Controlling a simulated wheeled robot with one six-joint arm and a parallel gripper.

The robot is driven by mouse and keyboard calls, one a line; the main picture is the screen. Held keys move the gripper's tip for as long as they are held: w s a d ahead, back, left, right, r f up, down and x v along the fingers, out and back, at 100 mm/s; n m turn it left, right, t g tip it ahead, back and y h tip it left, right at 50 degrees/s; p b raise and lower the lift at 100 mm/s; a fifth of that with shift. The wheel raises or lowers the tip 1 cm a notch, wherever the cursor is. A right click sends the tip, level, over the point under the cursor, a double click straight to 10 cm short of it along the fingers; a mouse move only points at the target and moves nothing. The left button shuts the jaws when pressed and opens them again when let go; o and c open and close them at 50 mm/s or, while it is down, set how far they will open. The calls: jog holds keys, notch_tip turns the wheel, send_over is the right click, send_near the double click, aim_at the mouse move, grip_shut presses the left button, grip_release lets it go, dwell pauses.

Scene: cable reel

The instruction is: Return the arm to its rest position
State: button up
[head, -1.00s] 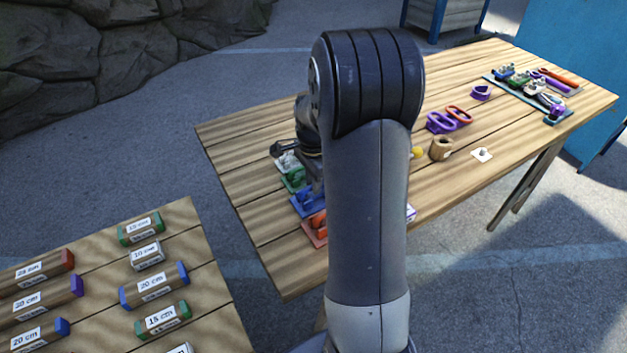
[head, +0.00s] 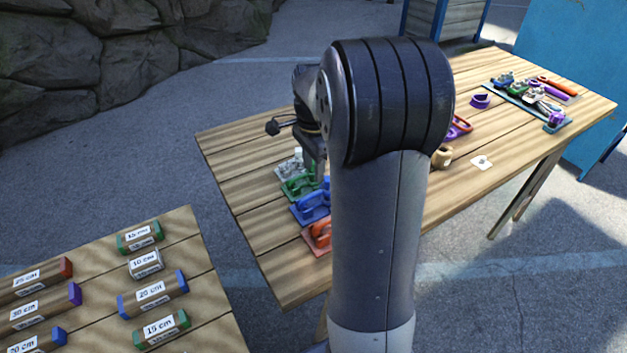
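My arm rises through the middle of the head view and hides part of the larger wooden table (head: 240,160). Its far end shows to the left of the elbow, above the table's left part. My gripper is mostly hidden behind the arm, so I cannot make out its fingers or whether it holds anything. Below the arm's end, a row of clamp-like pieces stands on the table: a white one (head: 290,167), a green one (head: 300,186), a blue one (head: 312,207) and an orange one (head: 320,233).
A nearer wooden table (head: 205,265) at lower left bears several labelled blocks, one marked 10 cm (head: 146,263). A blue panel stands behind.

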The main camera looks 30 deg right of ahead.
aim_at(314, 192)
notch_tip(314, 192, up, 2)
jog(key=shift+r, duration=0.25)
jog(key=shift+f+p, duration=0.35)
jog(key=shift+f, duration=4.75)
